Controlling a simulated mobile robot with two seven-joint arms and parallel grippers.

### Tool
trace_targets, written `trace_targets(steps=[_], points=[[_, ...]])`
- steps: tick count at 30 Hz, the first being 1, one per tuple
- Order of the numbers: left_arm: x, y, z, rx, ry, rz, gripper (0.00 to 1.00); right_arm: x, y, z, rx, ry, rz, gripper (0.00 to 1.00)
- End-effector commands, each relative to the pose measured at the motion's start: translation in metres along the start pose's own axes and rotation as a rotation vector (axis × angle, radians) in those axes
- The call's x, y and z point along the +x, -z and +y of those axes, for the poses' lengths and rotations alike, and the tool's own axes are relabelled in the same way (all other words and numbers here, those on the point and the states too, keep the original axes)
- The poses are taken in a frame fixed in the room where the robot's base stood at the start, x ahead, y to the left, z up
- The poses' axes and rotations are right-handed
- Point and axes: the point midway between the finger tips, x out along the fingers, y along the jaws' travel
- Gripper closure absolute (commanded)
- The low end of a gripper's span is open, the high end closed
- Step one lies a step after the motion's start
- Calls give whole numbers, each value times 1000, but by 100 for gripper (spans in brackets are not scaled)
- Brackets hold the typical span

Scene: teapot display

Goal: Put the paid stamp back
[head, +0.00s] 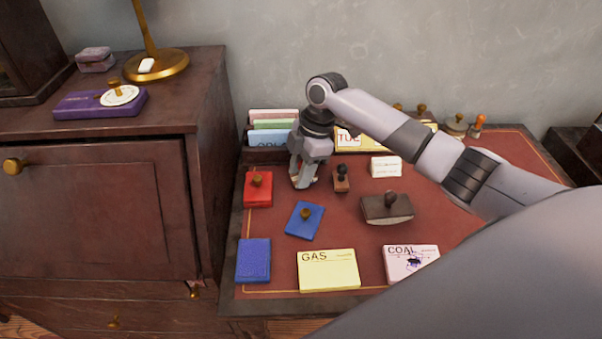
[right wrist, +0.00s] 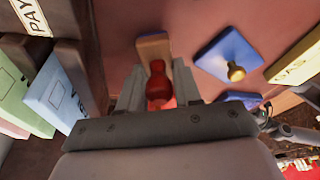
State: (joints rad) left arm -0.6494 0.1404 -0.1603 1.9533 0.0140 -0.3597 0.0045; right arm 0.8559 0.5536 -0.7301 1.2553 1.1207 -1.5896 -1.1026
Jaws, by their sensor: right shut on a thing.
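My right gripper (head: 303,184) is low over the back left of the desk, between a red pad (head: 258,190) and a black-knobbed wooden stamp (head: 341,181). In the right wrist view its fingers (right wrist: 158,92) are shut on a stamp with a red handle (right wrist: 157,84). A tan wooden block (right wrist: 154,47) just beyond the handle looks like its base. In the head view the fingers mostly hide this stamp. I cannot read any word on it, nor tell whether it touches the desk.
A card rack (head: 273,137) stands behind the gripper. A blue pad with a brass knob (head: 304,220) lies in front of it. A rocker blotter (head: 387,208), GAS card (head: 328,270) and COAL card (head: 411,263) lie nearby. A taller cabinet (head: 100,190) borders the desk on the left.

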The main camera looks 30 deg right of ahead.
Motion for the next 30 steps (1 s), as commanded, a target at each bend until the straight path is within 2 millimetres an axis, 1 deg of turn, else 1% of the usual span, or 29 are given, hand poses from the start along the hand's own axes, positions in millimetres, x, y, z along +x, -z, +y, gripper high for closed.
trace_targets(steps=[1, 3, 14, 15, 17, 26, 29, 30], points=[[0, 0, 0, -1, -1, 0, 0, 5, -1, 0, -1, 0, 0, 86], [0, 0, 0, -1, -1, 0, 0, 9, -2, 0, -2, 0, 0, 86], [0, 1, 1, -1, -2, 1, 0, 12, -3, 0, -1, -1, 0, 86], [0, 1, 1, -1, -2, 1, 0, 12, -3, 0, 0, -1, 0, 60], [0, 1, 1, -1, -2, 1, 0, 12, -3, 0, -1, -1, 0, 41], [0, 1, 1, 0, -2, 2, 0, 11, -3, 0, -1, -1, 0, 41], [0, 2, 1, 0, -2, 2, 0, 4, -2, 0, -2, -3, -1, 41], [0, 2, 1, 0, -2, 2, 0, -1, -2, 1, -2, -4, 0, 41]])
